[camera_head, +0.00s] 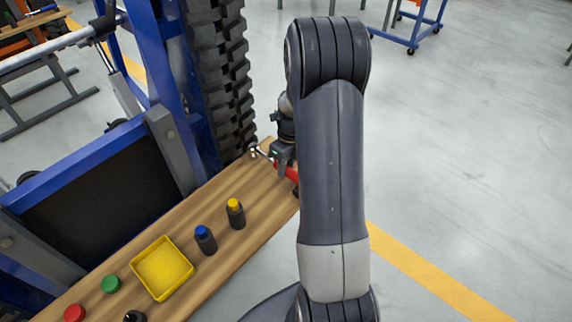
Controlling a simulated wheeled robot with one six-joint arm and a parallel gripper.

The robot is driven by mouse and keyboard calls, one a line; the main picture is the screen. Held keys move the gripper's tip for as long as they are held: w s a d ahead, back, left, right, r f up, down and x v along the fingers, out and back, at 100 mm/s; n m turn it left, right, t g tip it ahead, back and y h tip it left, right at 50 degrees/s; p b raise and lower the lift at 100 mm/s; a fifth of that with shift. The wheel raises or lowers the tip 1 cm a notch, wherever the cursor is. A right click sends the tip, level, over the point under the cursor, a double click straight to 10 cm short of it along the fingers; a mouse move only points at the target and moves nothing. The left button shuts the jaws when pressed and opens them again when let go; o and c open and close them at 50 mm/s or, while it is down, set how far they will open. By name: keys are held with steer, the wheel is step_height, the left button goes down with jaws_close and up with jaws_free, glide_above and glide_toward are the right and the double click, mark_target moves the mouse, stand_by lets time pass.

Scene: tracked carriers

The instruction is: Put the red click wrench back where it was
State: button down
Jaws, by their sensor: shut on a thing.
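The red click wrench (291,173) is at the far right end of the wooden bench, partly hidden behind my arm. Its silver head points left, near the black rubber track. My gripper (281,162) is over the bench end and shut on the wrench, near where the red handle meets the metal shaft. The fingertips are small and partly hidden. I cannot tell whether the wrench touches the bench top.
The wooden bench (132,243) carries a yellow tray (162,268), a yellow-capped bottle (236,214), a blue-capped bottle (205,240), and green (110,284) and red (74,313) round pieces. The blue frame and rubber track (222,80) stand behind.

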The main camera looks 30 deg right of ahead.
steer(key=shift+f, duration=0.1)
steer(key=c, duration=1.1)
jaws_free()
steer(key=shift+c, duration=0.2)
step_height(320, 180, up, 12)
steer(key=d, duration=0.1)
steer(key=shift+w+d+b, duration=0.2)
steer(key=shift+b, duration=0.15)
